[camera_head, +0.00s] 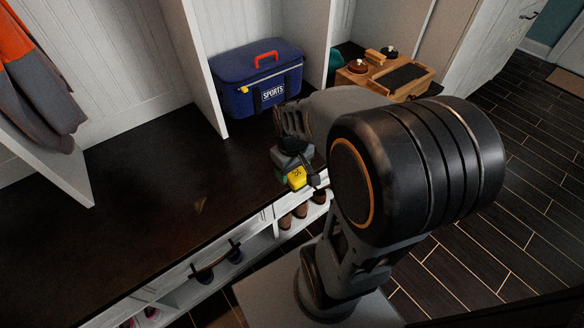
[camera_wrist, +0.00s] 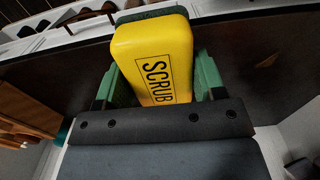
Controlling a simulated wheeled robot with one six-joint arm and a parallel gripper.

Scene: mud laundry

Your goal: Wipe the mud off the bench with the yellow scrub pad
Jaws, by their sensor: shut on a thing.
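My gripper (camera_wrist: 157,88) is shut on the yellow scrub pad (camera_wrist: 155,52), which has "SCRUB" printed on it. The pad lies between the two green fingers in the wrist view. In the head view the pad (camera_head: 296,177) shows small and yellow at the bench's front edge, partly hidden by my arm. The bench (camera_head: 135,215) has a dark brown top. A small brown mud mark (camera_head: 200,205) is on the bench top, left of the pad and apart from it. A brown mark (camera_wrist: 267,61) also shows on the dark surface in the wrist view. I cannot tell whether the pad touches the bench.
A blue sports cooler bag (camera_head: 257,78) stands at the back of the bench. White dividers (camera_head: 196,60) rise beside it. A jacket (camera_head: 40,85) hangs at the left. Shoes (camera_head: 300,211) sit in cubbies below. A wooden caddy (camera_head: 385,75) stands at the back right. The bench's middle is clear.

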